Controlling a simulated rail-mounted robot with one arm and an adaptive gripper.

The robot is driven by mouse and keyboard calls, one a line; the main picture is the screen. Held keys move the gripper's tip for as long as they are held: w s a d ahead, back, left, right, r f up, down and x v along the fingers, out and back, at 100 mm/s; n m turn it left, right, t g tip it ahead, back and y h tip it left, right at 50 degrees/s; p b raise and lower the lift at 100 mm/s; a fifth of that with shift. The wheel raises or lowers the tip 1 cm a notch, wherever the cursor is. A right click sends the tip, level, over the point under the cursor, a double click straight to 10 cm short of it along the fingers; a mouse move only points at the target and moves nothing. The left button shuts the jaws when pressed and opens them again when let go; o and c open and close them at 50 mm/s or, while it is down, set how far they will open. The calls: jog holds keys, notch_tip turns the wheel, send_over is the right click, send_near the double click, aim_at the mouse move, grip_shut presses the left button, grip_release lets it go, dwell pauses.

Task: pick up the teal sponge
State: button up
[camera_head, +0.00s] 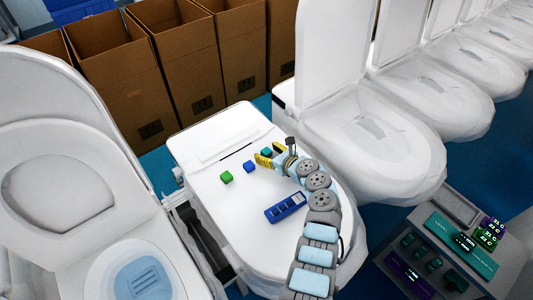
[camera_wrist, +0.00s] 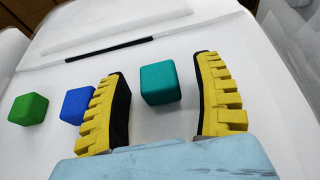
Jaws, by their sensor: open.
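The teal sponge (camera_wrist: 160,83) is a small block lying on the white closed toilet lid (camera_wrist: 160,130). In the wrist view it shows between the two yellow ridged fingers of my gripper (camera_wrist: 167,95), towards their tips, with a gap on either side. My gripper is open and holds nothing. In the head view the teal sponge (camera_head: 266,153) is small and partly hidden by my gripper (camera_head: 271,155). I cannot tell the exact height of the fingers above the lid.
A blue block (camera_head: 249,166) and a green block (camera_head: 226,177) lie left of my gripper; the blue one (camera_wrist: 76,104) is close beside the left finger. A blue device (camera_head: 285,208) lies nearer. Cardboard boxes (camera_head: 180,60) stand behind, white toilets (camera_head: 370,130) on both sides.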

aim_at(267, 152)
jog(key=c, duration=0.8)
jog(key=shift+c, duration=0.2)
notch_tip(267, 152, up, 4)
jog(key=shift+s+a+f+p, duration=0.15)
jog(key=shift+f+p, duration=0.1)
jog(key=shift+p, duration=0.2)
jog(key=s+a+r+p, duration=0.1)
jog(key=s+a+r, duration=0.4)
jog(key=s+r, duration=0.4)
jog(key=shift+s+a+r, duration=0.25)
jog(key=shift+s+a, duration=0.15)
jog(key=shift+s, duration=1.3)
